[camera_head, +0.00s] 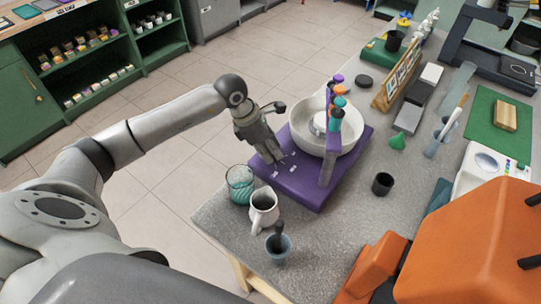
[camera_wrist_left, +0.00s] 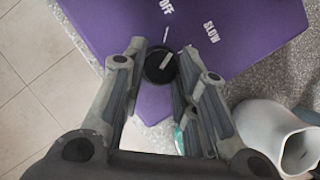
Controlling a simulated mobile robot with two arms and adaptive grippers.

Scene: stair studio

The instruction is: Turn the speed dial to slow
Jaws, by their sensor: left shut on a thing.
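The speed dial (camera_wrist_left: 158,68) is a round black knob with a pale bar on the purple base (camera_wrist_left: 250,50). In the left wrist view, white OFF and SLOW labels lie beyond it, SLOW to the right of OFF. The pale bar tilts up and to the right. My left gripper (camera_wrist_left: 160,72) is shut on the dial, one finger on each side. In the head view my left gripper (camera_head: 278,160) reaches down to the near left part of the purple base (camera_head: 310,195), and the dial is hidden. My right gripper is not in view.
A white basin (camera_head: 345,165) sits on the purple base, behind an upright rack of coloured-handled tools (camera_head: 332,145). A teal glass (camera_head: 240,185), a white jug (camera_head: 264,212) and a blue cup (camera_head: 280,250) stand close by.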

